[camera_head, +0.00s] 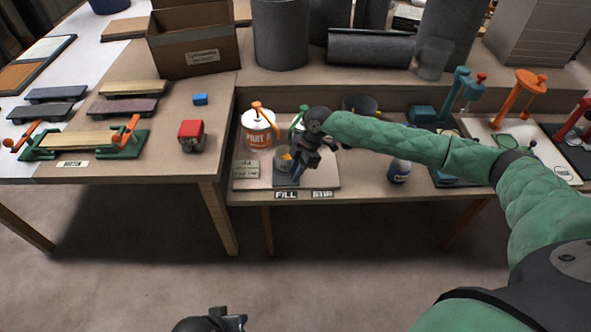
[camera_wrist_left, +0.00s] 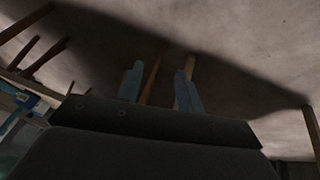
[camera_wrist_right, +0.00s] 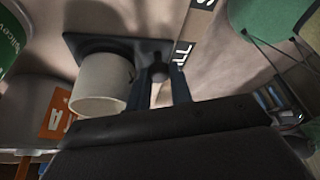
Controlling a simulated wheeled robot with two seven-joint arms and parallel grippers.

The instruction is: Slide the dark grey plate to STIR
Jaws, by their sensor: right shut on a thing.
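The dark grey plate (camera_head: 287,183) lies on the lower bench, behind the FILL label (camera_head: 286,195). The STIR label (camera_head: 322,194) is just to its right. A pale cup (camera_head: 282,158) stands on the plate; it also shows in the right wrist view (camera_wrist_right: 100,85). My right gripper (camera_head: 298,172) reaches down beside the cup. In the right wrist view its fingers (camera_wrist_right: 160,85) are shut on the knob of the plate (camera_wrist_right: 120,44). My left gripper (camera_head: 228,322) is low at the front, away from the bench; its fingers (camera_wrist_left: 160,88) are apart and empty.
A white can with an orange label (camera_head: 258,138) stands behind the plate at left. The board right of the plate looks clear, partly under my arm.

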